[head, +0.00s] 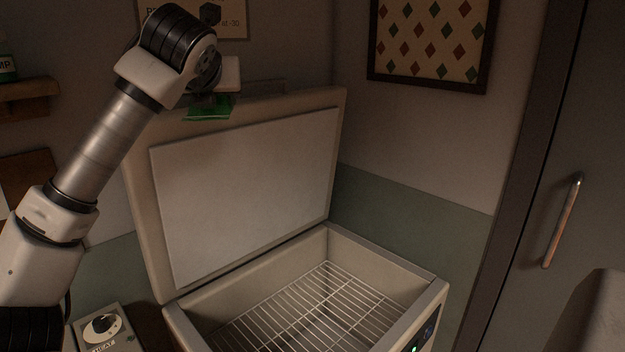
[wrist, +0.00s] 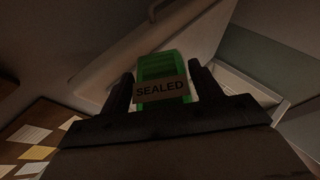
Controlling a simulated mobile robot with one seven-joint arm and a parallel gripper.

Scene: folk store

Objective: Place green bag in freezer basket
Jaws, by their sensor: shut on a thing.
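The green bag (wrist: 158,67) with a "SEALED" label sits between the two dark fingers of my gripper (wrist: 165,85) in the wrist view. My gripper is shut on it. In the head view the green bag (head: 209,108) hangs under my gripper, high up in front of the top of the raised freezer lid. The chest freezer (head: 437,290) stands open below and to the right. Its wire basket (head: 325,310) shows inside and looks empty where visible. The near part of the basket is cut off by the frame.
The raised freezer lid (head: 240,200) stands behind the opening. A box with a dial (head: 101,324) is left of the freezer. A cabinet door with a handle (head: 563,222) is at right. A noticeboard with papers (wrist: 35,135) shows in the wrist view. Space above the basket is clear.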

